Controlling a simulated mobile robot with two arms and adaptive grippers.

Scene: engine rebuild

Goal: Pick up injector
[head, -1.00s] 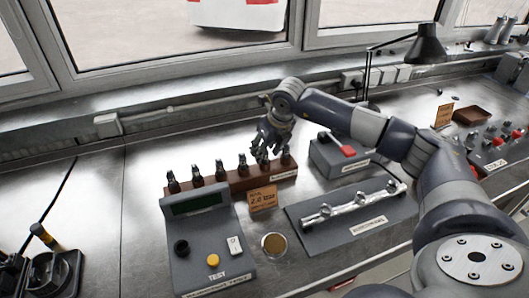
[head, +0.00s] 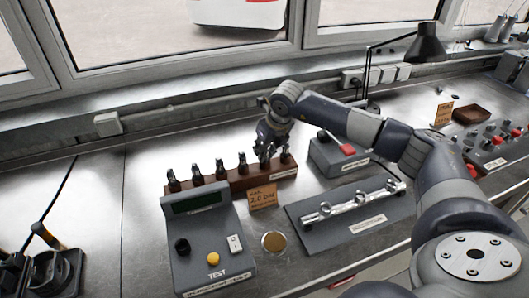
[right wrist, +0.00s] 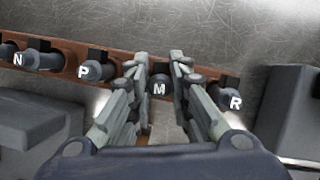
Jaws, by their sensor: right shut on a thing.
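A brown wooden rack (head: 236,181) holds a row of dark injectors standing upright. My right gripper (head: 266,156) is down at the rack, near its right end. In the right wrist view its two fingers (right wrist: 162,72) are on either side of the injector marked M (right wrist: 159,90) and shut on it. The M injector still stands in the rack, partly hidden by the fingers. My left gripper is not in view.
A grey test box (head: 208,238) stands in front of the rack, beside an orange card (head: 262,197). A grey plate with a silver rail (head: 352,204) lies to the right. A grey box with a red part (head: 330,158) stands just right of the rack.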

